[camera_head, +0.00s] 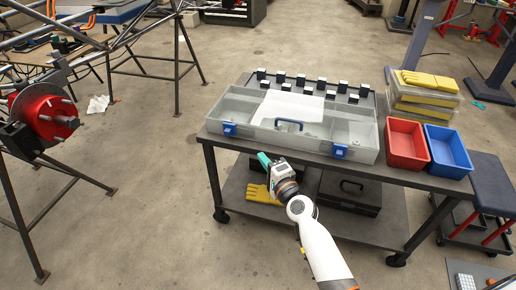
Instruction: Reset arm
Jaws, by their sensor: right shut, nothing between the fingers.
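My right arm reaches up from the bottom of the head view. Its gripper (264,160) is shut and empty, in front of the near edge of the workbench cart (400,172). My left gripper is not in view.
A grey toolbox (352,130) with blue latches holds a white sheet. A red bin (406,145) and a blue bin (447,152) stand to its right. Yellow gloves (262,195) lie on the lower shelf.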

